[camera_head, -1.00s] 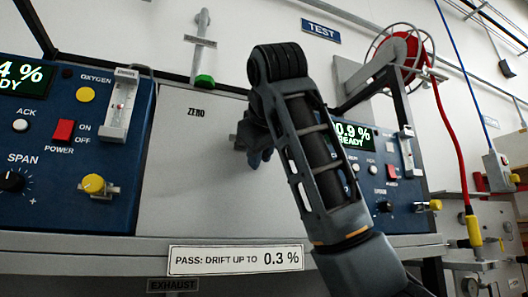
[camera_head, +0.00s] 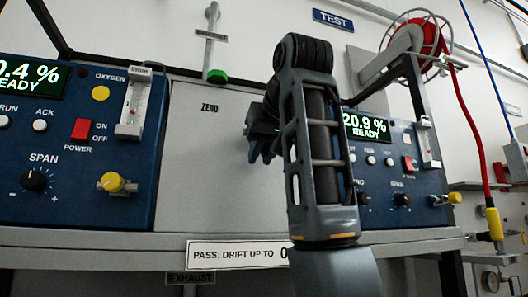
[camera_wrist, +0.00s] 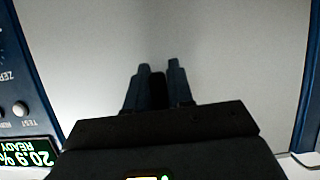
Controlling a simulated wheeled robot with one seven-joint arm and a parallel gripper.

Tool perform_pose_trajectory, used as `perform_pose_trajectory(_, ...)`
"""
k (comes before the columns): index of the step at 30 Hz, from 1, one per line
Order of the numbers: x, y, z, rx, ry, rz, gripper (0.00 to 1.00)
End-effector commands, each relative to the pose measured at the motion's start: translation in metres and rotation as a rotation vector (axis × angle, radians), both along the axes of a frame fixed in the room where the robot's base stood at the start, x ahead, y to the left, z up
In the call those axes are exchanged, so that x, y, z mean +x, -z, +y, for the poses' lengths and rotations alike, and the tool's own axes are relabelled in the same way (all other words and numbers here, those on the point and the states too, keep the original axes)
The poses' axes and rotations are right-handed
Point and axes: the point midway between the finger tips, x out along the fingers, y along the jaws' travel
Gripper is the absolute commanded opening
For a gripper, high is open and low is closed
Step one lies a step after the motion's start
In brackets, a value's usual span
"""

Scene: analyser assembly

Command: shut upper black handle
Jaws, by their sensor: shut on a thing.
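My gripper (camera_head: 260,152) is in front of the grey panel (camera_head: 205,160) marked ZERO, left of my arm in the head view. In the wrist view its two dark fingers (camera_wrist: 158,84) point at the plain grey surface. They are shut on a narrow dark thing (camera_wrist: 157,92) between them, which may be the black handle. My gripper and arm hide much of that spot, so its shape and position are unclear. No other upper black handle can be made out in the head view.
Blue analyser units stand left (camera_head: 75,150) and right (camera_head: 395,165) of the panel, with knobs and switches. A green-tipped valve (camera_head: 216,76) hangs above. A red hose reel (camera_head: 421,45) is at upper right. A shelf edge (camera_head: 110,238) runs below.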

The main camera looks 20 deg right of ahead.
Motion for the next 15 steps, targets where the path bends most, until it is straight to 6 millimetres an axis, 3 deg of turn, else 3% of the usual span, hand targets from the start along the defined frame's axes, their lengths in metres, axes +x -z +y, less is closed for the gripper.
perform_pose_trajectory(13,0.0001,0.0004,0.0007,0.01,0.0,0.0,0.0)
perform_pose_trajectory(14,0.0001,0.0004,0.0007,0.01,0.0,0.0,0.23)
perform_pose_trajectory(15,0.0001,0.0003,0.0007,0.01,0.0,0.0,0.27)
